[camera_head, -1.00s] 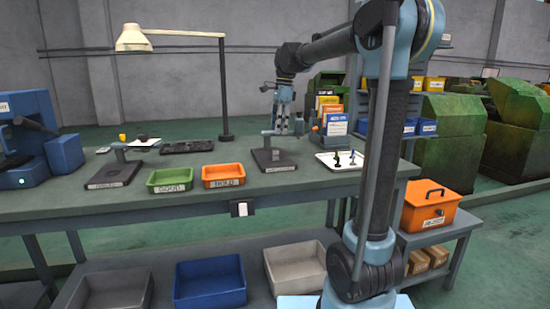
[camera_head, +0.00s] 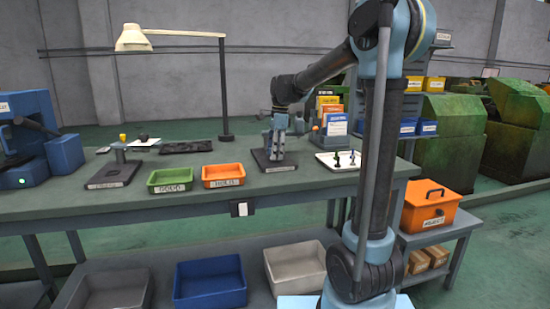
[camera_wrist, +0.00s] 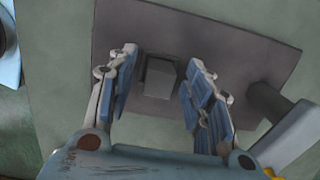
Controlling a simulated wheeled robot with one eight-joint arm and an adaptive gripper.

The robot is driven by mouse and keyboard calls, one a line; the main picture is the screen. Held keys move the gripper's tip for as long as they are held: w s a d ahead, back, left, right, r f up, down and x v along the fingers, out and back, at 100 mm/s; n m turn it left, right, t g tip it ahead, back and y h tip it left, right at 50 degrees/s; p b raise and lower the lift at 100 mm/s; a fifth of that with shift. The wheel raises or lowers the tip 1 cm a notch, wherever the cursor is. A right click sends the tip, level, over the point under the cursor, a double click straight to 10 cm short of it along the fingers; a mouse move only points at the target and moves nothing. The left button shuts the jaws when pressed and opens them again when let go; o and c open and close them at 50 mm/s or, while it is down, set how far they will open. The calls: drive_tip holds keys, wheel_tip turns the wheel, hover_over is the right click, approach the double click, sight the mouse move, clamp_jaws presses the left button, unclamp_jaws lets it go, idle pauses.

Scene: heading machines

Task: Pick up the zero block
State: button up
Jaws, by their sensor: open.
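A small grey block (camera_wrist: 160,78), which I take to be the zero block, sits on a dark flat plate (camera_wrist: 215,45) in the wrist view. My gripper (camera_wrist: 158,90) is open, with one blue-padded finger on each side of the block. I see a gap between each finger and the block. In the head view my gripper (camera_head: 274,155) is low over the dark plate (camera_head: 262,163) on the workbench. The block is hidden there by the gripper.
A grey post (camera_wrist: 285,130) stands at the plate's right in the wrist view. On the bench, an orange bin (camera_head: 223,183) and a green bin (camera_head: 155,187) are left of my gripper. A white tray (camera_head: 352,168) with small parts is at the right.

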clamp_jaws()
drive_tip(key=shift+r, duration=0.15)
